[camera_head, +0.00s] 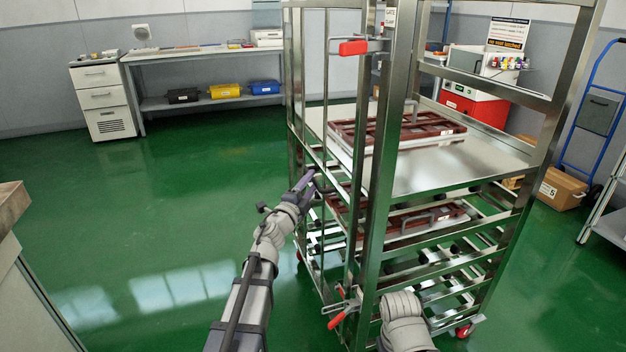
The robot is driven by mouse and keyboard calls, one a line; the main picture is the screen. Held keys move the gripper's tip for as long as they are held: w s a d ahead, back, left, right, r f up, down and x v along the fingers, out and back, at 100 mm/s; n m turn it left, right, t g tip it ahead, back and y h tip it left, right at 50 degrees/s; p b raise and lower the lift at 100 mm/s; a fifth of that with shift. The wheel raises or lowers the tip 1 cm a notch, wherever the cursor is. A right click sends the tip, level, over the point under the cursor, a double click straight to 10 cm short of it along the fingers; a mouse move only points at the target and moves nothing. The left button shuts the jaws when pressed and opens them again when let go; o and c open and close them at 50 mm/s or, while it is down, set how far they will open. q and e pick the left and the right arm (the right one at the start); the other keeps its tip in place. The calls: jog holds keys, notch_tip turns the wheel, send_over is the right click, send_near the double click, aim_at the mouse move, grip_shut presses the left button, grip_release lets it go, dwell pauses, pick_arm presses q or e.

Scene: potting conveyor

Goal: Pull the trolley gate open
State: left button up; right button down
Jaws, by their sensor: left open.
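The tall steel trolley (370,180) stands right of centre. Its gate (326,110), a frame of thin vertical bars, is on the trolley's left face and looks closed or nearly so. A red latch handle (353,48) sits near the top of the front post, and a second red lever (337,320) sits low on it. My left gripper (314,180) is open at the gate's bars, about mid-height. Whether its fingers straddle or touch a bar or handle is too small to tell. My right arm shows at the bottom beside the trolley; its gripper is not visible.
The trolley carries dark red trays (400,128) on its shelves. A workbench (205,53) with coloured bins and a drawer cabinet (102,98) stand along the back wall. A cardboard box (562,188) and a blue hand truck (590,120) are at right. The green floor (170,200) left of the trolley is clear.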

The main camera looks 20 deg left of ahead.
pick_arm(q)
jog(key=shift+x, duration=1)
grip_shut()
jog(key=shift+s, duration=0.1)
dwell(0.6)
